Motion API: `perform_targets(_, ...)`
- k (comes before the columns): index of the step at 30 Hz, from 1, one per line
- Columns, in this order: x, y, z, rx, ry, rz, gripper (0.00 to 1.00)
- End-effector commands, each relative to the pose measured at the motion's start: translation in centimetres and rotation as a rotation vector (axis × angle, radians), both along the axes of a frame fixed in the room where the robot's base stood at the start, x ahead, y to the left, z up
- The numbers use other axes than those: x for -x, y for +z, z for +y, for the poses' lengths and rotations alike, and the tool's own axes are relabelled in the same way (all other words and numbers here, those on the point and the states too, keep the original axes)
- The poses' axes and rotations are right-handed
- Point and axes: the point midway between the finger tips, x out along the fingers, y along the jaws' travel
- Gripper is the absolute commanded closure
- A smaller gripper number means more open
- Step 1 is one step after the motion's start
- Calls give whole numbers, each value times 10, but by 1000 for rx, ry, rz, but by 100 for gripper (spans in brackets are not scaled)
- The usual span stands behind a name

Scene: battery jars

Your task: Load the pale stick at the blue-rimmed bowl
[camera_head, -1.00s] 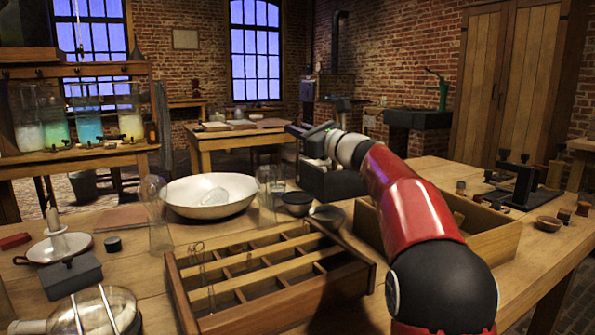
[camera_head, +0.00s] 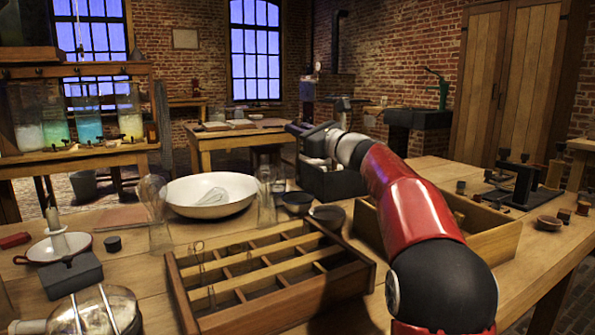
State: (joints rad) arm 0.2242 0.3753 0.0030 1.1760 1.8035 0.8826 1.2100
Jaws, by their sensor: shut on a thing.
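My gripper (camera_head: 303,130) is held up past the middle of the bench, in front of the rear table. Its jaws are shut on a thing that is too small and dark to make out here. The dish's rim looks dark reddish. I cannot make out a clearly blue rim.
A divided wooden tray (camera_head: 330,299) fills the front middle. A wooden box (camera_head: 490,244) stands to its right, partly behind my arm. Clear glass pieces (camera_head: 154,205) stand beside the bowl. Small dark bowls (camera_head: 297,201) sit behind the tray. A grey box (camera_head: 70,277) stands front left.

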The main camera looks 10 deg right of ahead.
Motion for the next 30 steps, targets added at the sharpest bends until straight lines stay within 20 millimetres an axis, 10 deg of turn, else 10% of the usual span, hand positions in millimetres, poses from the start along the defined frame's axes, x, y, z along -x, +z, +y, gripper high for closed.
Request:
perform_targets(17, 0, 2, 0, 0, 0, 0, 100)
perform_targets(30, 0, 40, 0, 0, 0, 0, 100)
